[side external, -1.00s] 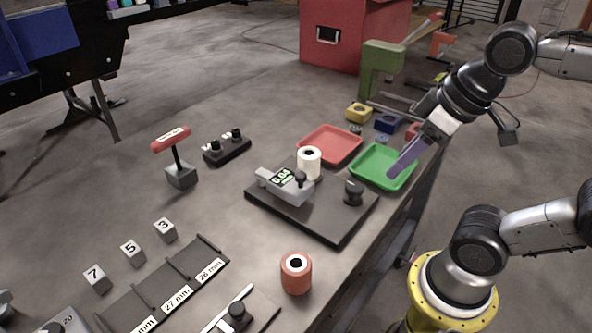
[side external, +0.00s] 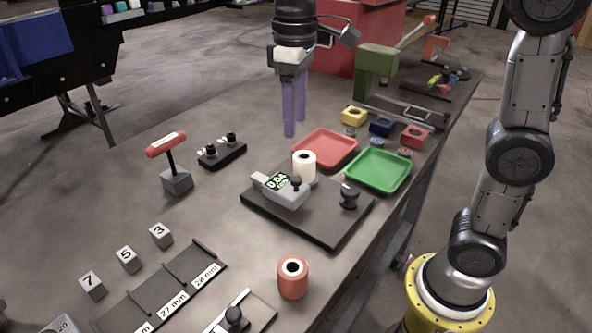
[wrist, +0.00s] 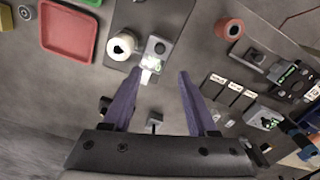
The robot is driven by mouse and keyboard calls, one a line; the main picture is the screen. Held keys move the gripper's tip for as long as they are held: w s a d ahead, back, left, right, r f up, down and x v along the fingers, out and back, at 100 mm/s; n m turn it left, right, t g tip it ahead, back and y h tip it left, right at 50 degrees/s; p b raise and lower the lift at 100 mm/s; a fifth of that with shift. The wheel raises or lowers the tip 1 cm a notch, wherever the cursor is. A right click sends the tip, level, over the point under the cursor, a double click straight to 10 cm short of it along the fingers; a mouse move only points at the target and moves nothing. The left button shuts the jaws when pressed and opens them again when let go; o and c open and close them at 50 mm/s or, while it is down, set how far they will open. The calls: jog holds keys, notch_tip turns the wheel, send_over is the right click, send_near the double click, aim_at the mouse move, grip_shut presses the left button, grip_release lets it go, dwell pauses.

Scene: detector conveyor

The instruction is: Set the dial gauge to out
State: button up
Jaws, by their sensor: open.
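The gauge (side external: 290,191) is a grey body with a lit display reading 0.04, on a dark plate (side external: 328,231) beside a white roll (side external: 304,166). A small black knob (side external: 296,183) sits on it. In the wrist view the gauge (wrist: 156,50) is beyond my fingertips, its display glaring. A dial marked 20 (side external: 62,325) is cut off at the lower left; I cannot tell which is the dial gauge. My gripper (side external: 294,128) is open and empty, fingers down, behind the red tray. It also shows in the wrist view (wrist: 160,72).
A red-handled T-shaped tool (side external: 170,160) stands on a grey block. A two-knob black block (side external: 221,152), red tray (side external: 325,149) and green tray (side external: 377,171) lie nearby. An orange roll (side external: 292,279) and number blocks (side external: 127,260) stand in front.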

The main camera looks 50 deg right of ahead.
aim_at(296, 178)
notch_tip(296, 178, down, 12)
jog(key=shift+f, duration=0.25)
dwell(0.3)
grip_shut()
dwell(1.3)
